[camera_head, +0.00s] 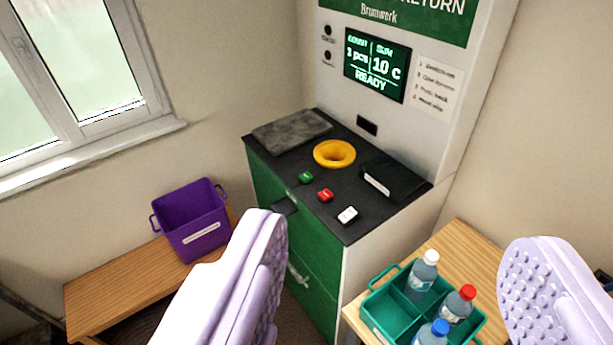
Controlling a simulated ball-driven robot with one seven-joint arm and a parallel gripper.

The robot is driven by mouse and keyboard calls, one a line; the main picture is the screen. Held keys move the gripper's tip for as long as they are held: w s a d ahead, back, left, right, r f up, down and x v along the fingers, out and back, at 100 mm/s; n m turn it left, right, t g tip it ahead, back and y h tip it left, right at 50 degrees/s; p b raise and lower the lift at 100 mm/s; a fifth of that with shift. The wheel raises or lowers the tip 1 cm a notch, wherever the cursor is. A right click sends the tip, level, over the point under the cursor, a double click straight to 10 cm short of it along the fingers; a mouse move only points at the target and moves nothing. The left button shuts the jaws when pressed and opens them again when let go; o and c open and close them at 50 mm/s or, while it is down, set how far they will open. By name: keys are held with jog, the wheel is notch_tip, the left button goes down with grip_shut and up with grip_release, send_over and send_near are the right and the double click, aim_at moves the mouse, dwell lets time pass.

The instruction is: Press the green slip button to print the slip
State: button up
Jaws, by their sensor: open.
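The machine's screen (376,66) reads "3 pcs", "10 c" and "READY". My gripper (400,285) is open and empty, its two pale lilac fingers wide apart in the foreground. The fingers are apart from the green button, which lies beyond them and is fully visible.
A purple bin (192,215) stands on a wooden bench (112,278) at left. A teal divided crate (378,312) with several bottles stands on a wooden table (484,240) at right. A grey pad (291,131) and a black slotted block (392,178) lie on the countertop.

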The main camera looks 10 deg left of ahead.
grip_shut()
dwell(1.4)
